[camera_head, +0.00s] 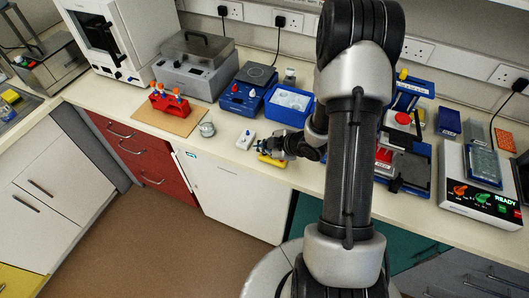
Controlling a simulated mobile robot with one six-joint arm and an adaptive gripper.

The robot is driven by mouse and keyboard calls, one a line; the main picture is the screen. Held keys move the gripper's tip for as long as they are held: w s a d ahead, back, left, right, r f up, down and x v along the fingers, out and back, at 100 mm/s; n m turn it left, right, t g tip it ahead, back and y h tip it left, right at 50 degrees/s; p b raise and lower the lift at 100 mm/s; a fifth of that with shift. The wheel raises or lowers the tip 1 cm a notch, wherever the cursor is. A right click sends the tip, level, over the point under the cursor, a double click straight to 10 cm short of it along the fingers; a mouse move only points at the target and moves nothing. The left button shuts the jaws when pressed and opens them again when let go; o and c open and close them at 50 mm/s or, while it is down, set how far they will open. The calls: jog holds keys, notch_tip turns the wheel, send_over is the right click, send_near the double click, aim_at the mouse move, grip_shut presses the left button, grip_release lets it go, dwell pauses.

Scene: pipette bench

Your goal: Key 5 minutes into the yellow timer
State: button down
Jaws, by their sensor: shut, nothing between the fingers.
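The yellow timer (272,162) lies on the bench near its front edge, left of my arm. Only part of it shows; its keys and display are too small or hidden to read. My gripper (260,147) is shut and empty, over the far side of the timer. I cannot tell whether the fingertips touch it. A white timer-like device (245,140) with a blue spot lies just left of my gripper.
A glass beaker (207,129) and a red rack (170,104) stand to the left. A blue tray (289,103) and blue device (242,97) stand behind. A machine showing "READY" (481,190) is at right. My arm hides the middle bench.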

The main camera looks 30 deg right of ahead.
dwell(0.3)
jog(key=shift+f+b, duration=0.45)
jog(key=shift+f, duration=0.2)
dwell(0.4)
jog(key=shift+r, duration=0.1)
jog(key=shift+r+p, duration=0.35)
jog(key=shift+r, duration=0.25)
notch_tip(320, 180, up, 6)
jog(key=p, duration=0.5)
